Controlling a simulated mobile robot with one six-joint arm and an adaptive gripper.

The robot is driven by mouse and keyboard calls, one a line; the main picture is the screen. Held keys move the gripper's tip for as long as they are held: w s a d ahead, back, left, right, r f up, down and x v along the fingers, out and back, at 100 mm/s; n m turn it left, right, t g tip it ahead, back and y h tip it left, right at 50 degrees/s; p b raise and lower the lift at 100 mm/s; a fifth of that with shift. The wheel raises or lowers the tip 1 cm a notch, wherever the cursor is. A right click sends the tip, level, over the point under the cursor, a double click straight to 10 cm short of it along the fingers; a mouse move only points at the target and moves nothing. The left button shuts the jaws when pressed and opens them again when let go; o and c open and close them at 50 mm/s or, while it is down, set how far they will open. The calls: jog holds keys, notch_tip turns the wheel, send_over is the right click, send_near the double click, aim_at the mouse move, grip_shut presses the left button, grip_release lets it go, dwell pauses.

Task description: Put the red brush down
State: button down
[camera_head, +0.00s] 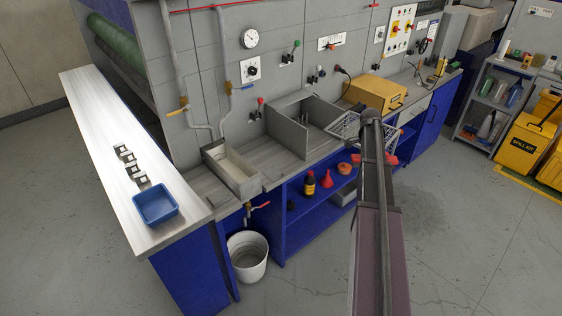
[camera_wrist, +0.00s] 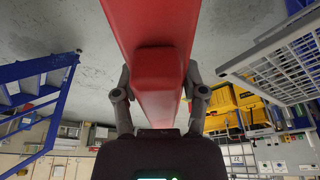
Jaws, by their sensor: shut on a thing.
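The red brush (camera_wrist: 152,35) fills the upper middle of the wrist view, with a broad red body and a raised block on it. My gripper (camera_wrist: 160,95) is shut on it, one dark finger on each side. The brush's bristles cannot be made out. In the head view my arm covers my gripper and most of what it holds. A small red patch (camera_head: 391,158) shows beside my arm there; I cannot tell whether it is the brush.
A grey wire rack (camera_wrist: 285,65) is close on the right in the wrist view. The head view shows a blue tray (camera_head: 156,205) on the left counter, a grey trough (camera_head: 232,172), a white bucket (camera_head: 247,256) on the floor, a yellow box (camera_head: 375,92) and a blue shelf (camera_head: 300,235) with bottles.

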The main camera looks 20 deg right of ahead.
jog(key=shift+s+f+b, duration=0.15)
jog(key=shift+f+b, duration=0.55)
notch_tip(320, 180, down, 8)
jog(key=b, duration=0.7)
jog(key=shift+r, duration=0.15)
jog(key=shift+a, duration=0.1)
